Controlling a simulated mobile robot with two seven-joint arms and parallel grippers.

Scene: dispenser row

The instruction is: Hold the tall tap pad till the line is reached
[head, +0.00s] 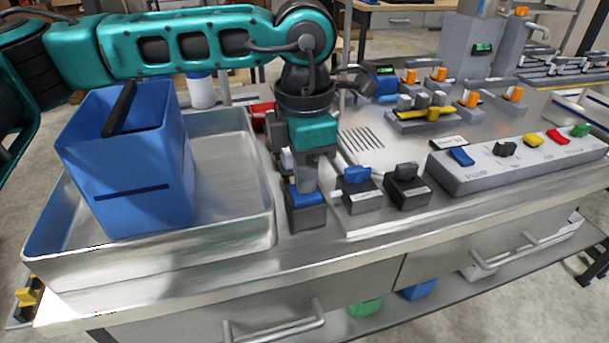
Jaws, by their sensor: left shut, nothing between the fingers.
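A blue square container (128,165) with a dark horizontal line on its front stands in the metal tray at the left. A dark bar (120,108) shows at its open top. My left gripper (306,183) points down, shut and empty, with its tips at the blue top of a small dark pad block (306,215). I cannot tell whether they touch or press it. Another blue-topped pad (357,178) and a black-topped pad (407,172) stand to its right; I cannot read which is the tall tap's. The container's inside level is hidden. My right gripper is out of view.
The metal tray (262,225) fills the counter's left end. A grey panel with coloured switches (500,165) lies at the right. Orange-topped fittings (438,75) and grey columns stand behind. Drawer handles (275,326) stick out below the counter edge.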

